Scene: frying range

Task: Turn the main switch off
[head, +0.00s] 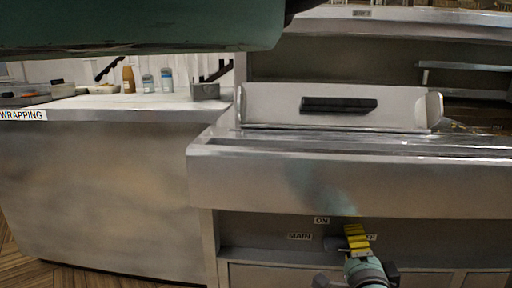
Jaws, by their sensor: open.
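The main switch (333,243) appears as a small dark grey handle on the front panel below the fryer's ledge. A label "MAIN" (300,236) is to its left and a label "ON" (321,220) is above it. My gripper (355,236), with yellow and dark striped fingers, is just right of the handle and partly covers it. The gripper is open; I cannot tell whether it touches the handle. Another label right of the gripper is partly hidden. The switch's exact position is hard to read.
A steel ledge (340,185) juts out above the panel. A tray with a black handle (338,105) stands on top. The wrapping counter (100,115) at left holds bottles (128,79) and a metal container (205,92).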

